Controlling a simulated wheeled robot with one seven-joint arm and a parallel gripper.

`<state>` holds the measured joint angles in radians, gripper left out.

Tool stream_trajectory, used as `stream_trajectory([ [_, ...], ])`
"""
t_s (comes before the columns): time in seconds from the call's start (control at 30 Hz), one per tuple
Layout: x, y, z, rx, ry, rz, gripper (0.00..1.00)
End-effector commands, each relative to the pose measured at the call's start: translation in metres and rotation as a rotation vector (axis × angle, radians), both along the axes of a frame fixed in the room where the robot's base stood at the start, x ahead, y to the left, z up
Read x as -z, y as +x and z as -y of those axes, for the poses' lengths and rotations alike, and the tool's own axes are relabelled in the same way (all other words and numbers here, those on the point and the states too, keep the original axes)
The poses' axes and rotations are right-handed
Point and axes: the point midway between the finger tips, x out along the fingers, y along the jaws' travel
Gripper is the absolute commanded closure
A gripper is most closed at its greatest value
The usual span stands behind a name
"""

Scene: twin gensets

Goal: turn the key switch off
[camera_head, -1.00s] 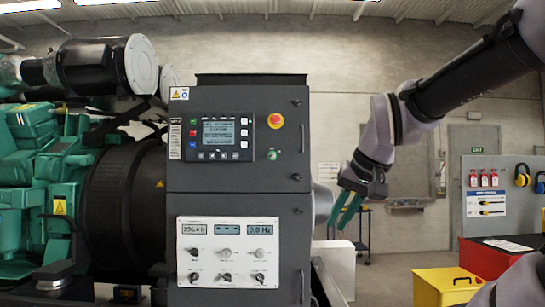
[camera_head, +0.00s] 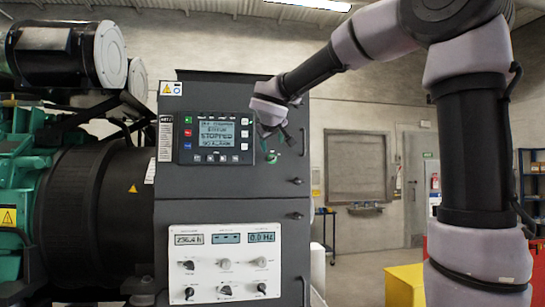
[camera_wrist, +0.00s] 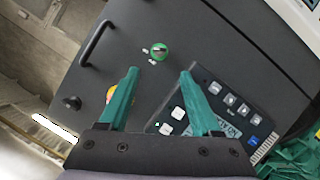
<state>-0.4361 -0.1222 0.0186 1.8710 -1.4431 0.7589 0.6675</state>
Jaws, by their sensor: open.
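The key switch (camera_head: 271,157) is a small round green fitting on the dark grey control cabinet (camera_head: 235,110), right of the control panel. It also shows in the wrist view (camera_wrist: 158,51), with a dark slot or key across its face. I cannot tell which way it is turned. My gripper (camera_head: 284,139) is in front of the cabinet just above the switch. In the wrist view my gripper (camera_wrist: 160,72) has its green fingers apart and empty, with the switch just beyond and between the tips. It appears not to touch the switch.
The control panel (camera_head: 213,139) has a screen reading STOPPED. The emergency stop (camera_wrist: 109,94) is partly hidden behind my left finger in the wrist view. A cabinet handle (camera_wrist: 93,43) juts out nearby. A lower white panel (camera_head: 225,262) has several knobs. A yellow box (camera_head: 405,285) stands at right.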

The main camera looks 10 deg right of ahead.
Motion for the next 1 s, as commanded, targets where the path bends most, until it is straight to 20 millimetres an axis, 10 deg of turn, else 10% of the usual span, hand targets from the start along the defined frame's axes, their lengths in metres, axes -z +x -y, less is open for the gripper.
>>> stream_trajectory([
  [0.5, 0.03, 0.079, 0.017, 0.002, -0.002, -0.003, 0.35],
  [1.0, 0.035, 0.095, 0.021, 0.002, 0.0, -0.001, 0.35],
])
